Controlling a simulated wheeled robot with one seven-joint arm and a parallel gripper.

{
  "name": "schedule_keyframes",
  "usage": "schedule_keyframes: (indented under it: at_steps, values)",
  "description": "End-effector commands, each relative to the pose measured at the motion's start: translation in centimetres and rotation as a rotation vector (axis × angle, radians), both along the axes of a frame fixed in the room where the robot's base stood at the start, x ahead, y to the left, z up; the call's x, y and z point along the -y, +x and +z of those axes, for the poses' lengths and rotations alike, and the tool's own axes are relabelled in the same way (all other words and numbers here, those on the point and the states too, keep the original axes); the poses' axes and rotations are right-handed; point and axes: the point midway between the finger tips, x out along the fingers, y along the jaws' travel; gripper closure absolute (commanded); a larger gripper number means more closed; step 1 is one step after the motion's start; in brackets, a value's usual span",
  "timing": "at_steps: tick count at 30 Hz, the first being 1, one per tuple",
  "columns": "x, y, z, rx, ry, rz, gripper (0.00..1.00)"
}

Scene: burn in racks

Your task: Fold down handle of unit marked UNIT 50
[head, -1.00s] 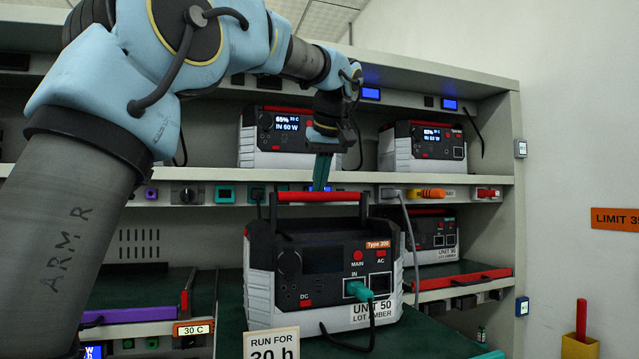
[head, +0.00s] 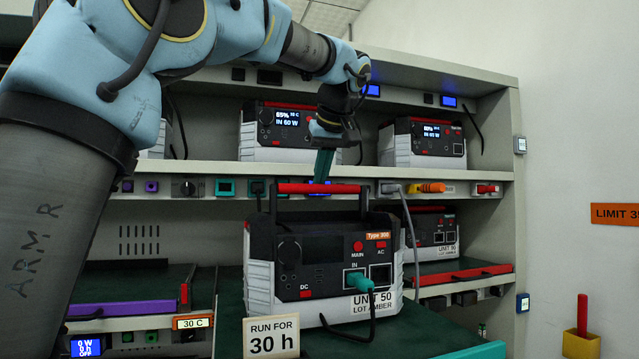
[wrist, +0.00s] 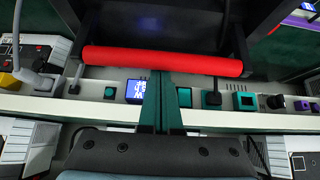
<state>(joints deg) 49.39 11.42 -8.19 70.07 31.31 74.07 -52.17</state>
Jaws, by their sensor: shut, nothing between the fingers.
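The unit marked UNIT 50 (head: 325,248) stands on the green surface in front of the rack, with a green plug in its IN socket and its screen dark. Its red-gripped handle (head: 318,188) stands up above the case on dark side arms. My gripper (head: 322,172) points down with its green fingers shut and empty, the tips at or just behind the handle bar. In the wrist view the shut fingers (wrist: 162,80) reach the red handle bar (wrist: 160,60) near its middle. I cannot tell whether they touch it.
A RUN FOR 30 h card (head: 271,336) stands before the unit's lower left. Other units, one at upper left (head: 290,133) and one at upper right (head: 424,143), sit on the rack shelf (head: 350,170) behind. A cable hangs beside the unit's right side.

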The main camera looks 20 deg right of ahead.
Motion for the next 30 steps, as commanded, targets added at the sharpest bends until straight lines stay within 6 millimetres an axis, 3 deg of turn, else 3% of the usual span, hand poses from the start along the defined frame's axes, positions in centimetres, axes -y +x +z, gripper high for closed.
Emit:
schedule_keyframes:
  at_steps: [17,30]
  values:
    - [0.0,-0.6,-0.2,0.133,-0.016,0.000,1.00]
    - [-0.1,-1.2,-0.5,0.131,-0.017,0.000,1.00]
